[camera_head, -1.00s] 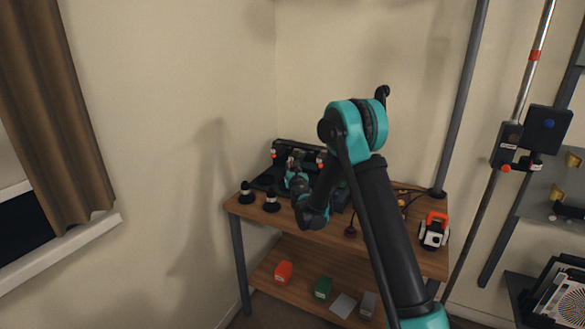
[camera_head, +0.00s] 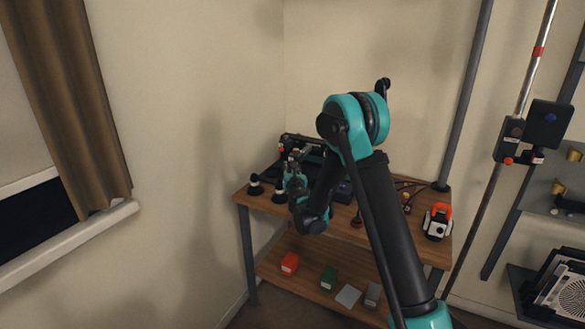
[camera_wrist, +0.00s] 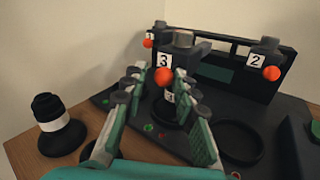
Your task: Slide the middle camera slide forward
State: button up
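The black camera slide unit (camera_wrist: 225,82) stands on a dark base plate on the table. In the wrist view the middle slide, labelled 3 (camera_wrist: 180,50), has an orange knob (camera_wrist: 163,77) facing me. A second knobbed block labelled 2 (camera_wrist: 271,55) is at the right, and another orange knob (camera_wrist: 148,43) shows behind at the left. My gripper (camera_wrist: 160,76) is open, its green-padded fingers on either side of the middle knob as seen from the wrist. Contact cannot be told. In the head view my gripper (camera_head: 295,158) is in front of the unit, which my arm partly hides.
A black-and-white knobbed piece (camera_wrist: 62,124) stands left of my fingers. A black ring (camera_wrist: 240,141) lies on the base plate at the right. A white and orange device (camera_head: 437,222) stands at the table's right end. Red (camera_head: 290,263) and green (camera_head: 329,278) boxes are on the lower shelf.

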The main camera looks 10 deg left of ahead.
jog(key=shift+o, duration=1.1)
jog(key=v, duration=0.7)
jog(key=shift+s, duration=0.25)
jog(key=shift+d, duration=0.1)
